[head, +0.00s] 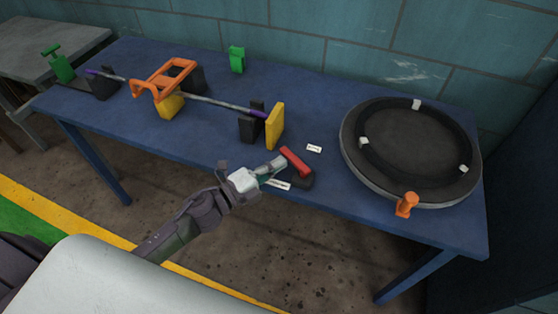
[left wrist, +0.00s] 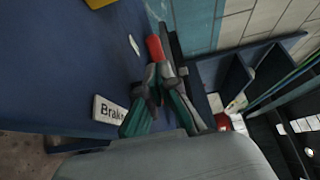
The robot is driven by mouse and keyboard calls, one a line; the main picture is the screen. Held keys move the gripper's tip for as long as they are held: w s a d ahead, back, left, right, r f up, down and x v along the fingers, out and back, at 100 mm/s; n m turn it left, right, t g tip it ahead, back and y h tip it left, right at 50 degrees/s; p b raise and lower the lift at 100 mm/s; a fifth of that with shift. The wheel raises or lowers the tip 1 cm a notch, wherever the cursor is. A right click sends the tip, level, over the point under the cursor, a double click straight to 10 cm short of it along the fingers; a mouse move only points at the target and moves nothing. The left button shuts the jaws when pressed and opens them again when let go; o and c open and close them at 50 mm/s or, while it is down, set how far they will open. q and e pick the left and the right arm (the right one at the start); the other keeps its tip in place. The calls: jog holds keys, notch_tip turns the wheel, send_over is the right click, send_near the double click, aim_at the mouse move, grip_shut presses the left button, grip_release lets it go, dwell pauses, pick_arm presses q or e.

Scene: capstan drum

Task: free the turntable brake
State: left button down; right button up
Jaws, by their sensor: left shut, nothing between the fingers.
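The turntable (head: 354,170) is a round dark disc on the right of the blue table, with small white blocks and an orange knob (head: 406,203) at its front rim. The brake lever has a red handle (head: 296,160) on a dark base (head: 301,179) near the table's front edge. A white label (left wrist: 108,110) reading "Brake" lies beside it. My left gripper (head: 275,164) is shut and empty, with its tips just left of the red handle. In the left wrist view, the tips (left wrist: 158,76) are close to the handle (left wrist: 155,48); I cannot tell whether they touch. My right gripper is out of view.
A second white label (head: 314,148) lies behind the lever. On the left, a long rod (head: 215,102) rests on stands, with an orange frame (head: 165,78) and yellow blocks. A green block (head: 237,60) stands at the back.

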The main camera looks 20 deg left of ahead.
pick_arm(q)
jog(key=shift+w+d, duration=0.2)
jog(key=shift+w, duration=0.1)
jog(key=shift+w, duration=0.1)
